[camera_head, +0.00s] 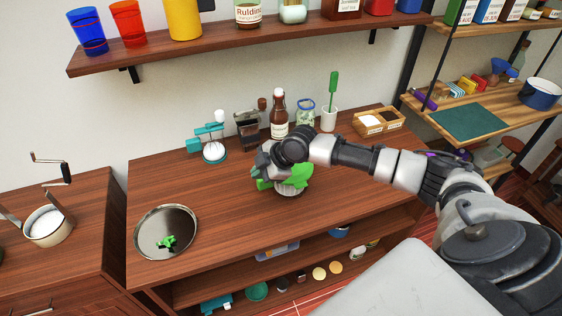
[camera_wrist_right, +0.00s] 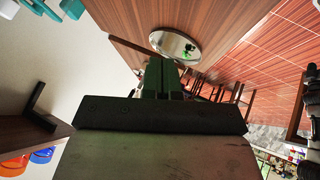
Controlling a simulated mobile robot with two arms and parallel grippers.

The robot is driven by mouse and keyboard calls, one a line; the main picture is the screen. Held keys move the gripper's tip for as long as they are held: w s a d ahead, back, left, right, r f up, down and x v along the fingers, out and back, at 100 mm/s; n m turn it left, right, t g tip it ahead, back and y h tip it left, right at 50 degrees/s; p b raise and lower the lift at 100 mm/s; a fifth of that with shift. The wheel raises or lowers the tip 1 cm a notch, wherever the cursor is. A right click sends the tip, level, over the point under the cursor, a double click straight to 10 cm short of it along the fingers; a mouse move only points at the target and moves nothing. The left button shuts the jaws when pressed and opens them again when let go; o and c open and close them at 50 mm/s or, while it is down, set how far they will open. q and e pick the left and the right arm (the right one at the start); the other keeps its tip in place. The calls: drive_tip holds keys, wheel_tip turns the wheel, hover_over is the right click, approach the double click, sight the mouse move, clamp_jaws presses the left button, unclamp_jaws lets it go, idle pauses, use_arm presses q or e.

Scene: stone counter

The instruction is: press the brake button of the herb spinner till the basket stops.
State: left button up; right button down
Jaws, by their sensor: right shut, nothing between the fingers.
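The herb spinner (camera_head: 296,178) appears as a green-topped thing with a pale lower part on the brown wooden counter, partly hidden by my right arm. Its brake button and basket cannot be made out. My right gripper (camera_head: 262,184) is over the spinner's left side in the head view; I cannot tell whether it touches. In the right wrist view its green fingers (camera_wrist_right: 162,77) are together with nothing between them, and the spinner does not show. My left gripper is not in view.
A round metal tray (camera_head: 150,222) with green herbs (camera_head: 167,242) lies at the counter's left. A teal-and-white device (camera_head: 212,145), brown bottle (camera_head: 279,115), jar (camera_head: 306,112), white cup (camera_head: 328,118) and wooden box (camera_head: 379,122) line the back. The counter between tray and spinner is clear.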

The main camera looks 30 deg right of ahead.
drive_tip(key=w+d+r+t, duration=0.1)
drive_tip(key=w+d+r, duration=0.1)
drive_tip(key=d, duration=0.3)
drive_tip(key=w+d+r+t+h, duration=0.1)
drive_tip(key=w+d+r, duration=0.2)
drive_tip(key=d+r, duration=0.1)
drive_tip(key=shift+d+r+m, duration=0.15)
drive_tip(key=shift+d+m, duration=0.25)
drive_tip(key=shift+d, duration=0.25)
wheel_tip(320, 180, down, 9)
drive_tip(key=b, duration=0.6)
drive_tip(key=shift+r, duration=0.1)
drive_tip(key=shift+b, duration=0.3)
idle(0.8)
drive_tip(key=shift+f+b, duration=0.35)
drive_tip(key=shift+f, duration=0.1)
drive_tip(key=shift+f+b, duration=0.5)
drive_tip(key=shift+f, duration=0.1)
idle(0.5)
idle(2.4)
drive_tip(key=shift+r+p, duration=0.7)
drive_tip(key=shift+r, duration=0.35)
